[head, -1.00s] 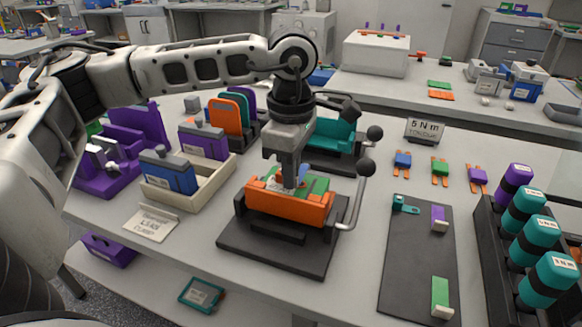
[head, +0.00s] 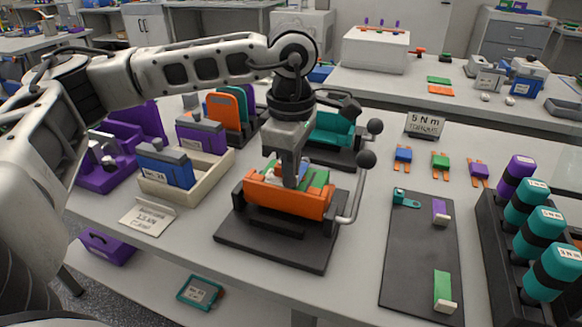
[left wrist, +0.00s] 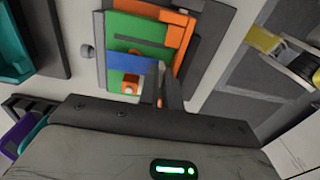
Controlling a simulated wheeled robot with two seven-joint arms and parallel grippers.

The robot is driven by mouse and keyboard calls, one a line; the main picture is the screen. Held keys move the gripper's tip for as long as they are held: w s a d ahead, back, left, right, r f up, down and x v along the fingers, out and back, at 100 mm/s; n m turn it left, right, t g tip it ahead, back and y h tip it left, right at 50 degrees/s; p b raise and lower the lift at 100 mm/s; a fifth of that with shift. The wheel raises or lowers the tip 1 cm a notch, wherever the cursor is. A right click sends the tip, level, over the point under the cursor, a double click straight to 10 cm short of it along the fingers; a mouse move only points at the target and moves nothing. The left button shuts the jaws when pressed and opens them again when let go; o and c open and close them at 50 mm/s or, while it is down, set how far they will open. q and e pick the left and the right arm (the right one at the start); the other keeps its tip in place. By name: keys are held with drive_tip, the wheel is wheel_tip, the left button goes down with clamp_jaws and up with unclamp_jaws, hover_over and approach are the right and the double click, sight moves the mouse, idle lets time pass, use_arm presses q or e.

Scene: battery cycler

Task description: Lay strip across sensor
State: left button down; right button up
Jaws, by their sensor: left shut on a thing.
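My left gripper (head: 290,184) points down into the orange clamp fixture (head: 285,201) on the table. Its fingers are shut, and in the left wrist view (left wrist: 162,88) they meet the end of a flat blue strip (left wrist: 133,63). The strip lies over or just above green blocks (left wrist: 138,27); contact cannot be told. A small orange piece with a pale round spot (left wrist: 130,86) is beside the strip. Which part is the sensor is not clear. The fingers hide part of the strip in the head view. My right gripper is not in view.
A lever with a black knob (head: 365,159) rises at the fixture's right. A dark mat (head: 415,262) with small coloured pieces lies right, beside a rack of teal and purple cylinders (head: 543,238). A cream tray (head: 205,184) stands left. Bare table lies between fixture and mat.

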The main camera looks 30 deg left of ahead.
use_arm(q)
drive_tip(key=shift+f+b, duration=0.3)
drive_tip(key=shift+b, duration=0.05)
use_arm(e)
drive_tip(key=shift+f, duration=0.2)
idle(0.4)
use_arm(q)
drive_tip(key=c, duration=1.5)
unclamp_jaws()
drive_tip(key=shift+w+f, duration=0.1)
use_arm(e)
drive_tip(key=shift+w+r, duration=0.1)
use_arm(q)
wheel_tip(320, 180, up, 16)
drive_tip(key=shift+r+p, duration=0.1)
drive_tip(key=shift+p, duration=0.55)
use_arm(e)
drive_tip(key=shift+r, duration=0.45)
